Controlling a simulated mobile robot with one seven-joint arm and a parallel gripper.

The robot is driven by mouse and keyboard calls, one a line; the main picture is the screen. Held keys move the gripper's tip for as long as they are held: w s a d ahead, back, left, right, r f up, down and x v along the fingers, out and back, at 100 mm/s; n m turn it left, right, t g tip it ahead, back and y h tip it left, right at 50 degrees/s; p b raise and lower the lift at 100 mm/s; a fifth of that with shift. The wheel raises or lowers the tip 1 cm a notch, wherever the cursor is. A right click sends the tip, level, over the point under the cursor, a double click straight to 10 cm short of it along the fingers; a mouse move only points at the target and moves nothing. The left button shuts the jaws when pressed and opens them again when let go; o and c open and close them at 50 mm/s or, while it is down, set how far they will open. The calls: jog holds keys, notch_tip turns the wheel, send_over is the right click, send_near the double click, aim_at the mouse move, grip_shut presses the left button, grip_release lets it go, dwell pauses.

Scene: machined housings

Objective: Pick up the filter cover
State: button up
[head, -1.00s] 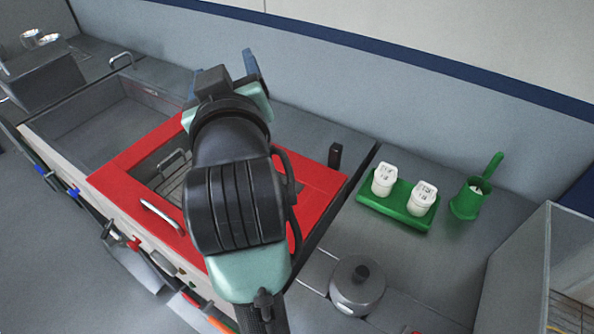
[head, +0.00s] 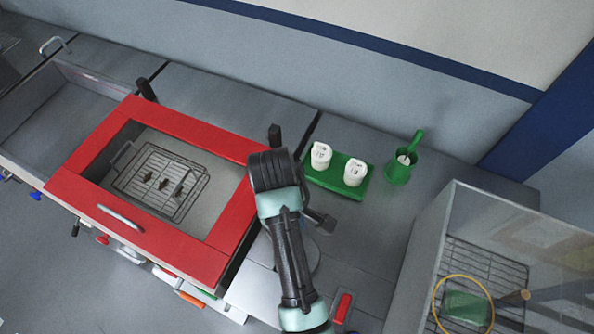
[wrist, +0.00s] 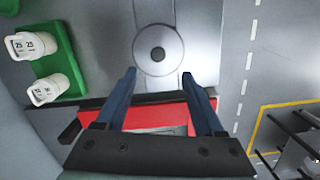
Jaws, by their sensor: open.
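A round grey lid with a dark central knob (wrist: 158,53), which fits the filter cover, sits on the grey worktop in the wrist view. In the head view my arm hides most of it; a bit of its rim (head: 313,256) shows beside the arm. My gripper (wrist: 158,76) is open, with its two blue fingers apart and nothing between them. In the wrist view the knob lies just beyond the fingertips, roughly centred between them. In the head view my gripper (head: 320,221) is mostly hidden behind my wrist.
A red frame (head: 190,132) around a basin with a wire basket (head: 160,182) lies to the left. A green tray (head: 335,185) with two white containers and a green cup (head: 398,172) stand behind. A clear-walled bin with a rack (head: 480,262) stands to the right.

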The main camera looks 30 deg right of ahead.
notch_tip(320, 180, down, 4)
jog(key=shift+s+d+r+b, duration=0.1)
jog(key=shift+s+r+b, duration=0.1)
jog(key=shift+b, duration=0.7)
jog(key=shift+f+p, duration=0.25)
jog(key=shift+p, duration=0.4)
jog(key=shift+s+d+f+p, duration=0.15)
jog(key=shift+f+p, duration=0.35)
jog(key=shift+f, duration=1.1)
jog(key=shift+s+d+f+p, duration=0.1)
jog(key=shift+f+p, duration=0.4)
jog(key=shift+f, duration=1.05)
grip_shut()
jog(key=shift+w+r, duration=0.1)
